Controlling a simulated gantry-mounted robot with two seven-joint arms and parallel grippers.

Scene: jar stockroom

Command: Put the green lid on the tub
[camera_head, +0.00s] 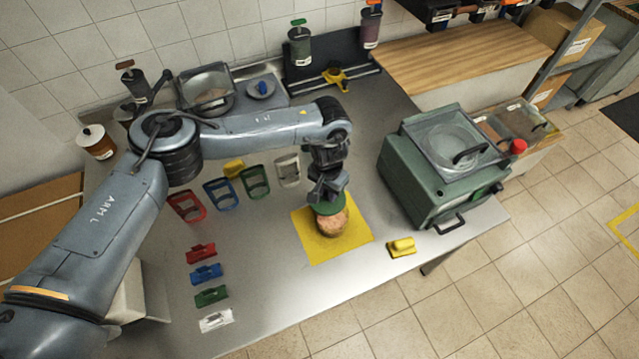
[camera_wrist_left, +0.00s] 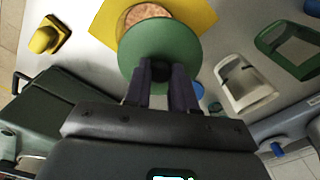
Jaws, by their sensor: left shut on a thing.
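My left gripper (camera_head: 326,193) is shut on the green lid (camera_head: 330,205), by a dark knob at the lid's middle. In the left wrist view the green lid (camera_wrist_left: 160,48) is a round disc in front of my left gripper (camera_wrist_left: 161,72). The tub (camera_head: 332,224) stands on a yellow mat (camera_head: 355,239), with brownish-pink contents at its top. The lid covers the tub's back part in the head view; whether they touch, I cannot tell. In the left wrist view the tub (camera_wrist_left: 146,12) shows past the lid's edge. My right gripper is not in view.
Red, blue, green and white frames (camera_head: 254,182) stand behind the mat to the left. Coloured clips (camera_head: 211,296) lie at the front left. A green machine (camera_head: 430,180) stands right; a yellow block (camera_head: 401,246) lies near the front edge. Bare table lies left of the mat.

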